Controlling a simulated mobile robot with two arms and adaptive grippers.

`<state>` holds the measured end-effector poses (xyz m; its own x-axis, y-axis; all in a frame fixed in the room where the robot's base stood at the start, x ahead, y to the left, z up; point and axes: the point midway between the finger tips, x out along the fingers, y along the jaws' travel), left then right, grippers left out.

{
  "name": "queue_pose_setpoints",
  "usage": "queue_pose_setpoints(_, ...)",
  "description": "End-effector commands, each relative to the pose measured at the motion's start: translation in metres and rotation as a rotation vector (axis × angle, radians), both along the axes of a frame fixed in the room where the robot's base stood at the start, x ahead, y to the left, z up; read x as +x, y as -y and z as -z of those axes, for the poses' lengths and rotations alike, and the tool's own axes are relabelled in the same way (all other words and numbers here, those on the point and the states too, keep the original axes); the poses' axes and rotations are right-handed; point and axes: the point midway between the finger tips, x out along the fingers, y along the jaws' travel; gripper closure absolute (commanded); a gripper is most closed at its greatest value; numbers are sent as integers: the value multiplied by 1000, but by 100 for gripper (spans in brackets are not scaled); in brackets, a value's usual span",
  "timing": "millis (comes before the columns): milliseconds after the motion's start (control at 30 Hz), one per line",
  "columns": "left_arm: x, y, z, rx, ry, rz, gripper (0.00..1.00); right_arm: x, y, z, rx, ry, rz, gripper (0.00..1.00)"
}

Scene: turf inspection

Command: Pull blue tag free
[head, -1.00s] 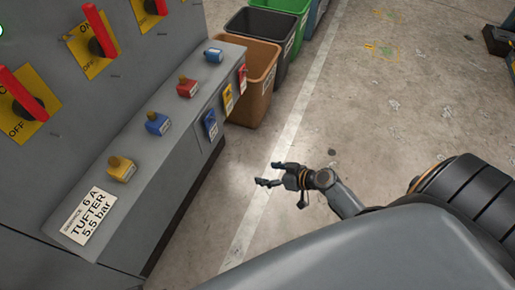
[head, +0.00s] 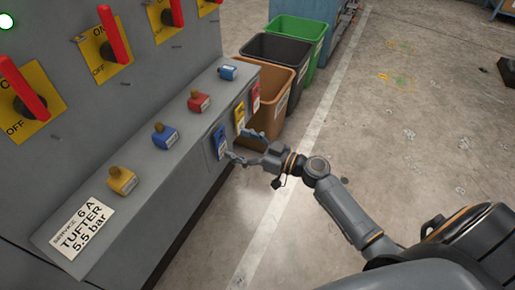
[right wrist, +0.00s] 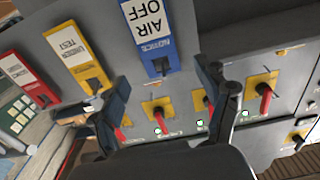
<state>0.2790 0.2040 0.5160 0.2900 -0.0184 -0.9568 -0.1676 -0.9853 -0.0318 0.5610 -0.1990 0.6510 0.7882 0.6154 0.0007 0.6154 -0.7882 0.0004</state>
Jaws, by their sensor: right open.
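The blue tag (head: 220,141) hangs on the front face of the grey ledge, left of a yellow tag and a red tag. In the right wrist view the blue tag (right wrist: 148,38) has a white panel reading "AIR OFF". My right gripper (head: 240,144) is open and empty just in front of the ledge, close to the blue tag. In the right wrist view the open fingers of my right gripper (right wrist: 166,98) stand apart with the blue tag beyond the gap between them. Contact cannot be told. My left gripper is not in view.
The yellow tag (head: 240,117) and red tag (head: 256,98) hang close beside the blue one. Coloured padlock-like blocks sit on the ledge (head: 142,196), below red-handled switches. A brown bin (head: 285,112) stands just beyond the ledge's end. The floor (head: 400,170) to the right is clear.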

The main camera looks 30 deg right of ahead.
Motion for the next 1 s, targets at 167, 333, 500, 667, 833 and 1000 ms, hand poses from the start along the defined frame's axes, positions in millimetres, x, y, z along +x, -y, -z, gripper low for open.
queue_pose_setpoints(167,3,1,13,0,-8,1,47,24,-18,-2,1,1,0,25)
queue_pose_setpoints(333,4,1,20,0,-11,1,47,36,-28,0,2,-1,0,25)
queue_pose_setpoints(500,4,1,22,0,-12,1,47,40,-31,0,0,0,1,25)
queue_pose_setpoints(667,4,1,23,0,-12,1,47,40,-31,1,-1,-1,1,25)
queue_pose_setpoints(833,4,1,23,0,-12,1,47,39,-31,1,0,-1,1,51)
queue_pose_setpoints(1000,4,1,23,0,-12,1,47,39,-31,1,0,-1,0,82)
